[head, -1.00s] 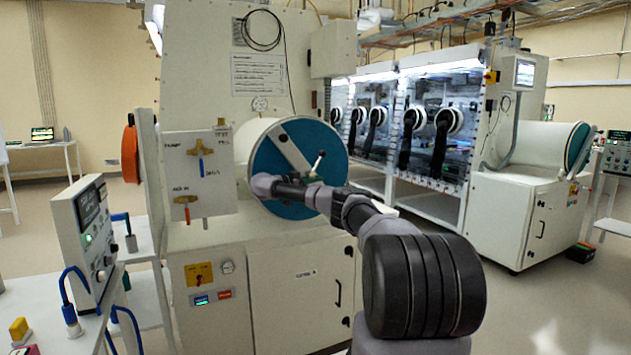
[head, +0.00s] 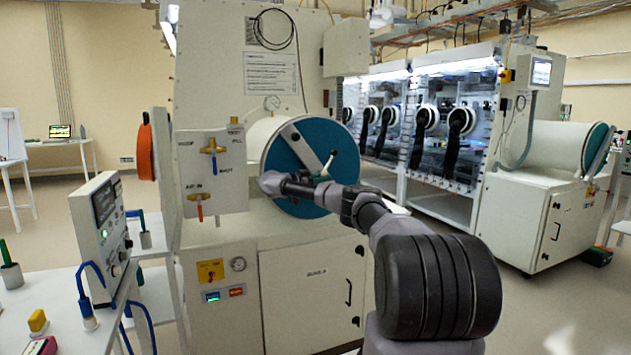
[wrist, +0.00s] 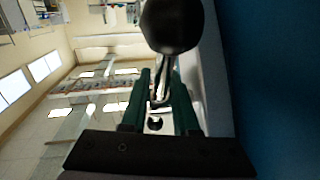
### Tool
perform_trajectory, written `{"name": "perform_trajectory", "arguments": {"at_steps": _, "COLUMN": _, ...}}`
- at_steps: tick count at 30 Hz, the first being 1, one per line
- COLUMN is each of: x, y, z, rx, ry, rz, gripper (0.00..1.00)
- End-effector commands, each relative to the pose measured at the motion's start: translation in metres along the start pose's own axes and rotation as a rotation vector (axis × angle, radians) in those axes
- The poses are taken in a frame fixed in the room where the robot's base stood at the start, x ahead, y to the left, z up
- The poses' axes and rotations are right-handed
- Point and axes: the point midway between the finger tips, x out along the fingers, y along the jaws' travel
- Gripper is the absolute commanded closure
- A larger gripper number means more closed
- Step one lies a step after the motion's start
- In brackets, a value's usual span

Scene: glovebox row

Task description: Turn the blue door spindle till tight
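The round blue door (head: 292,155) closes the end of a white cylinder on the cabinet front, with a grey bar (head: 307,146) across it. The spindle's pale handle (head: 327,166) stands out near the bar's lower end. In the wrist view, a black ball knob (wrist: 171,25) sits on a metal rod, with the blue door (wrist: 268,90) along the right. My gripper (wrist: 161,86) has dark green fingers either side of this rod, just below the knob. Whether they press on it is unclear. In the head view my arm lies before the door's lower part; the fingers cannot be made out.
A valve panel (head: 212,172) with brass fittings is left of the door, beside an orange disc (head: 145,152). A side table with an instrument box (head: 103,225) stands at left. Other gloveboxes (head: 430,125) line the back right.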

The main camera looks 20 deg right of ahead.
Motion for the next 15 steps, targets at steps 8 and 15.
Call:
{"name": "perform_trajectory", "arguments": {"at_steps": 8, "x": -0.061, "y": -0.001, "z": -0.002, "rx": 0.002, "ry": 0.003, "rz": -0.006, "gripper": 0.72}}
{"name": "perform_trajectory", "arguments": {"at_steps": 15, "x": -0.089, "y": -0.001, "z": -0.001, "rx": 0.001, "ry": 0.002, "rz": -0.006, "gripper": 0.72}}
